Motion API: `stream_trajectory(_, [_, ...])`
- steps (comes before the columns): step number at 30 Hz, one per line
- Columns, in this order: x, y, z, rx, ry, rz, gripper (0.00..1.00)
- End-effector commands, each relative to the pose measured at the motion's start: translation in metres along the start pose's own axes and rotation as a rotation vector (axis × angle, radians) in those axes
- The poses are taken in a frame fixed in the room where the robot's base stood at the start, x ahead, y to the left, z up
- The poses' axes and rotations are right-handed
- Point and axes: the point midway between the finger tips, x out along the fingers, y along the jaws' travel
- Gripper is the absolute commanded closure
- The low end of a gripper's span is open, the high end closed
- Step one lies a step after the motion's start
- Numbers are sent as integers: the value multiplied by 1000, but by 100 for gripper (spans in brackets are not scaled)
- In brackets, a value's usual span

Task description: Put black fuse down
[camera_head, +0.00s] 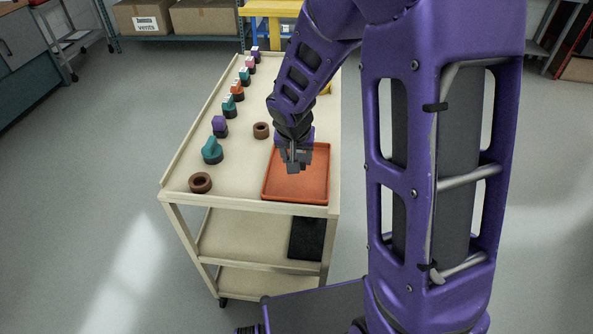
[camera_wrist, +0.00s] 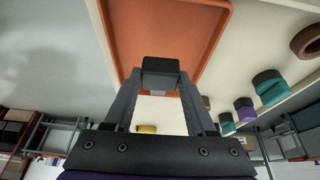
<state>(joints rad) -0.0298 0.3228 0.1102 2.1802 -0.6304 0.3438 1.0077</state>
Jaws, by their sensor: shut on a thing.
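My gripper (camera_head: 295,158) is over the orange tray (camera_head: 286,193) on the cart's top. In the wrist view my gripper (camera_wrist: 160,82) is shut on the black fuse (camera_wrist: 161,66), a small dark block held between the fingertips. The tray also shows in the wrist view (camera_wrist: 190,22), behind the fuse, and looks empty where visible. In the head view the fuse is hard to tell from the dark fingers. I cannot tell whether the fuse touches the tray floor.
The tray sits on a beige cart (camera_head: 183,172). Left of it are two brown rings (camera_head: 200,182) (camera_head: 261,130), a teal piece on a dark base (camera_head: 212,151), and a row of several coloured pieces going back. A yellow thing is partly hidden behind my arm. Open floor surrounds the cart.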

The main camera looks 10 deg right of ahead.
Motion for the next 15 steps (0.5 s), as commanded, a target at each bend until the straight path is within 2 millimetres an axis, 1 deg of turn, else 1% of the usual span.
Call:
stream_trajectory(1, [10,0,5,-4,-4,1,100])
stream_trajectory(3, [20,0,9,-2,-2,0,100])
stream_trajectory(8, [34,0,15,-2,-1,0,100])
stream_trajectory(12, [54,-1,23,-3,-2,0,100])
stream_trajectory(15, [60,0,25,-1,0,0,100])
